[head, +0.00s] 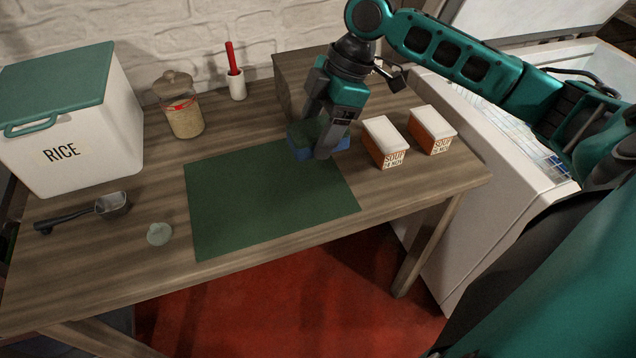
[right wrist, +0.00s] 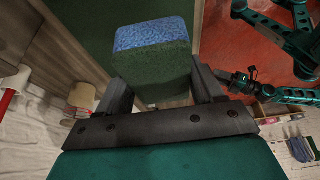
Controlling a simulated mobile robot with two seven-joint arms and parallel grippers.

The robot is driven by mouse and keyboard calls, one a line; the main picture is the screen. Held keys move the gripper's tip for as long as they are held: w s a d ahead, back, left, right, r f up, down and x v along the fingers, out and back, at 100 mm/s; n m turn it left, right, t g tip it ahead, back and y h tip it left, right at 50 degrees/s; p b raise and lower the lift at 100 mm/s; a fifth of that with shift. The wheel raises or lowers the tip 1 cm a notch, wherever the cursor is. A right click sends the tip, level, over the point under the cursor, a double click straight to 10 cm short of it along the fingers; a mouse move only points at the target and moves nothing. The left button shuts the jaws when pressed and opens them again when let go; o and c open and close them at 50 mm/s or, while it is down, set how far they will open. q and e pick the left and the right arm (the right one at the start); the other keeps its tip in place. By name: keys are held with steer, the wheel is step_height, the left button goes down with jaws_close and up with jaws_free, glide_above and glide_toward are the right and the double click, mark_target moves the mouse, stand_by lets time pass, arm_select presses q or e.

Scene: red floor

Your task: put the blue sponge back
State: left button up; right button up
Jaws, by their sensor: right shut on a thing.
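The blue sponge (head: 303,147) is at the upper right corner of the dark green mat (head: 250,205) on the wooden table. It has a blue layer and a dark green layer. My right gripper (head: 318,140) is shut on it from above. In the right wrist view the sponge (right wrist: 152,38) sits between the two fingers of my right gripper (right wrist: 160,85). I cannot tell whether the sponge touches the mat or hangs just above it.
Two soup boxes (head: 384,142) (head: 432,130) stand right of my right gripper. A wooden box (head: 290,85) stands behind it. A rice bin (head: 70,130), a jar (head: 183,115), a white holder with a red handle (head: 236,85), a scoop (head: 112,203) and a small pale lid-like piece (head: 159,234) are left. The mat is clear.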

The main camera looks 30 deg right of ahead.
glide_above(311, 194)
steer(key=d, duration=0.1)
steer(key=f, duration=0.3)
steer(key=f+b, duration=0.1)
steer(key=f, duration=0.3)
steer(key=shift+s+d+f, duration=0.1)
steer(key=shift+s+d, duration=0.1)
step_height(311, 194, down, 6)
steer(key=shift+r+b, duration=0.1)
steer(key=shift+b, duration=0.35)
steer(key=o, duration=0.7)
steer(key=shift+f, duration=0.2)
steer(key=shift+c, duration=0.2)
steer(key=o, duration=0.3)
steer(key=shift+o, duration=0.2)
steer(key=shift+r, duration=0.15)
steer(key=p+v, duration=0.1)
steer(key=v, duration=1.1)
steer(key=shift+p, duration=0.4)
